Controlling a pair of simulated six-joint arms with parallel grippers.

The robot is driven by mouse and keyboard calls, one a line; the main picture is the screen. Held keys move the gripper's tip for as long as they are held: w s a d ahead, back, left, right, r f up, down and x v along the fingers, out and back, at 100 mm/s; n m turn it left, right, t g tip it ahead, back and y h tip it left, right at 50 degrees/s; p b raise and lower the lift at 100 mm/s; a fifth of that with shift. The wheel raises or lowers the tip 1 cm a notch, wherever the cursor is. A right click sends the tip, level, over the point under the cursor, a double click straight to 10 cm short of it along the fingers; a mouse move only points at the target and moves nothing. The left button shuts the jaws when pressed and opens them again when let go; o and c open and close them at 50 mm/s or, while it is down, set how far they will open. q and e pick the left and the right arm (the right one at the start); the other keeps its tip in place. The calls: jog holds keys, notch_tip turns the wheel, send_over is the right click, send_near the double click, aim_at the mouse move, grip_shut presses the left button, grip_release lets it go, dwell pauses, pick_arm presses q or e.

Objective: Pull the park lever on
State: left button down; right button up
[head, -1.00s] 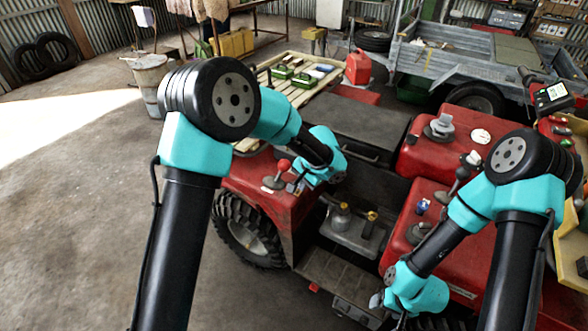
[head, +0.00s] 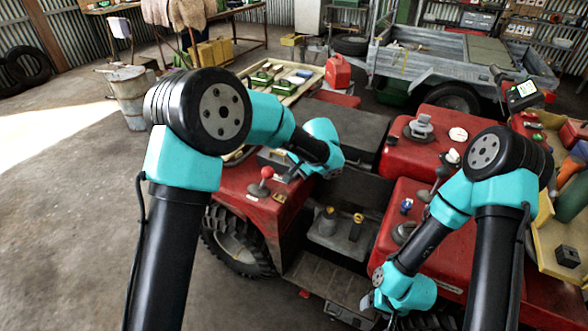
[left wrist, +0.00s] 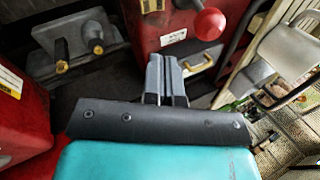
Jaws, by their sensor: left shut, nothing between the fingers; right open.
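A lever with a red ball knob (head: 267,172) stands on the red left fender. It also shows at the top of the left wrist view (left wrist: 209,23). Two short levers with yellow ends sit on the grey floor unit; the left wrist view shows one (left wrist: 62,67) and the other (left wrist: 98,48). No readable label shows which lever is the park lever. My left gripper (left wrist: 167,78) is shut and empty, apart from the red knob; in the head view it is right of the knob, partly hidden by its arm. My right gripper (head: 368,302) is open, low beside the red body.
The black seat (head: 345,130) lies behind my left gripper. A red console (head: 420,150) with knobs and another lever stands right of the footwell. A pallet with boxes, a red can (head: 338,73) and a trailer (head: 440,65) are behind.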

pick_arm(q)
jog(key=w+a+f, duration=0.4)
jog(key=a+f, duration=0.2)
dwell(0.3)
jog(key=shift+a+r, duration=0.15)
jog(key=shift+a, duration=0.05)
